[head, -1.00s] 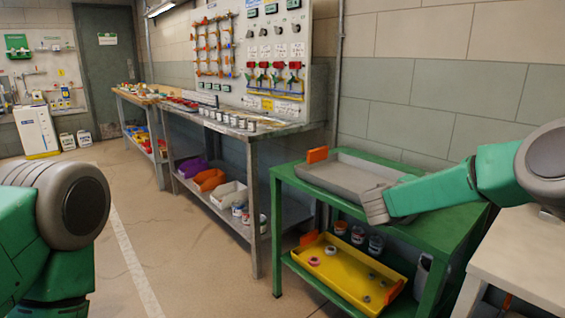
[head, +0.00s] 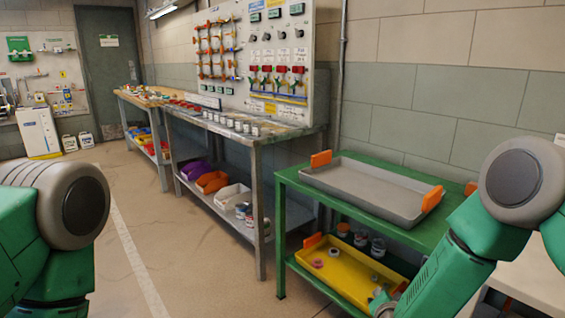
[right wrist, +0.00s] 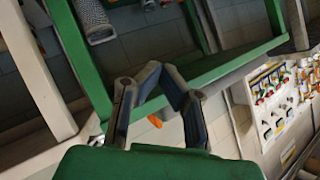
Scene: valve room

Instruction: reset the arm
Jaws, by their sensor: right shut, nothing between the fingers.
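My right arm (head: 480,235) comes in from the right and bends down in front of the green cart. My right gripper (head: 382,303) is low, at the front of the cart's lower shelf, partly cut off by the bottom edge of the head view. In the right wrist view its fingers (right wrist: 161,68) bend inward and come together at the tips, with nothing held. My left arm (head: 60,210) is folded at the left edge, and its gripper is out of the picture.
The green cart (head: 300,182) bears a grey tray (head: 360,190) with orange handles above and a yellow tray (head: 345,275) below. A workbench (head: 255,137) with a valve board (head: 255,60) stands along the wall. A pale table (head: 530,285) is at the right. The left floor is clear.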

